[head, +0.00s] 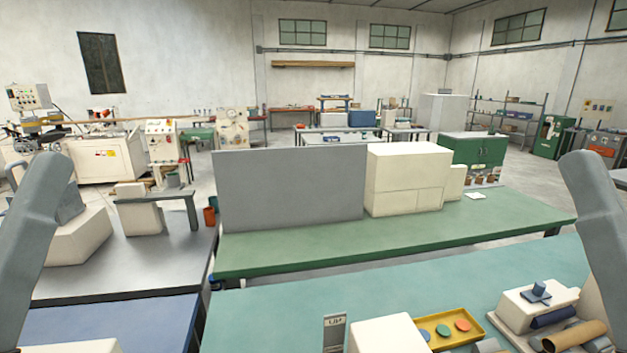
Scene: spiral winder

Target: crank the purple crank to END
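No purple crank and no END mark can be made out in the head view. A white block with a blue-grey knob (538,292) on top sits at the right of the near teal table (400,290). A small grey plate with unclear lettering (334,333) stands at the table's bottom edge, left of a white box (385,335) that the frame cuts off. Grey links of my arms show at the left and right edges. Neither gripper is in the picture, so their state is hidden.
A yellow tray (472,318) with coloured discs lies right of the white box. A dark blue roll (553,317) and a brown roll (575,336) lie at the right. The teal table's middle is clear. A green bench (300,258) with a grey panel (290,185) stands behind.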

